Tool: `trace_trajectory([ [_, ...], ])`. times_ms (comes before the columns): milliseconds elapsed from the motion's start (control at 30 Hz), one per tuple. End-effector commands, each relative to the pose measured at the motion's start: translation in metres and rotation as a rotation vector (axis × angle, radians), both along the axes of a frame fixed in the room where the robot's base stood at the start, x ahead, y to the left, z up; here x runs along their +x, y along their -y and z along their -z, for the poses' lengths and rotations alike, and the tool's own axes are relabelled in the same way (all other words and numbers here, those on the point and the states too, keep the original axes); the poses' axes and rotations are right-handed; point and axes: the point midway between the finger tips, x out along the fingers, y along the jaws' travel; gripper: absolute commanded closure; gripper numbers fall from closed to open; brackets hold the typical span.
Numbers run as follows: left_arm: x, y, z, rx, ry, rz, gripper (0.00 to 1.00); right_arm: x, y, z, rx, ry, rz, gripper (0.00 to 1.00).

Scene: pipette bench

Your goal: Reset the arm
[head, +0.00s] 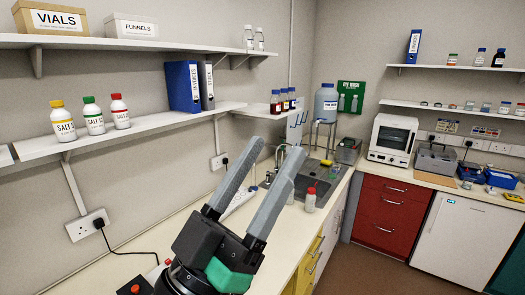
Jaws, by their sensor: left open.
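My left gripper (258,182) is in the lower middle of the head view. Its two long grey fingers point up and to the right, with a clear gap between them. It is open, with nothing between the fingers, over the bench (191,222) on the left side. The gripper body hides part of the bench below it. My right gripper is not in this view.
A sink (318,182) and a red-capped bottle (310,199) lie beyond the fingers. Wall shelves with salt bottles (93,115) and binders (183,86) run along the left. A white oven (392,139) stands at the back. Floor (375,268) shows at the lower right.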

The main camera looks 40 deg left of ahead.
Motion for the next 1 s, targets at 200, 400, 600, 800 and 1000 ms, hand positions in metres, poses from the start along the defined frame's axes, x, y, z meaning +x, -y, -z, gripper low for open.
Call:
trace_trajectory([
  [200,-0.027,0.019,-0.048,0.034,0.101,0.042,0.4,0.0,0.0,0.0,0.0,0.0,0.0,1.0],
  [400,-0.027,0.019,-0.047,0.033,0.1,0.04,0.4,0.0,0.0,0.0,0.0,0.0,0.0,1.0],
  [600,-0.027,0.018,-0.083,0.032,0.099,0.04,0.4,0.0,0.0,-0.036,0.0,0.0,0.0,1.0],
  [800,-0.026,0.018,-0.17,0.032,0.099,0.04,0.4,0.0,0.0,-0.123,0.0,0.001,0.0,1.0],
  [1000,-0.027,0.018,-0.233,0.032,0.1,0.04,0.4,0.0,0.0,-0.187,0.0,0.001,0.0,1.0],
])
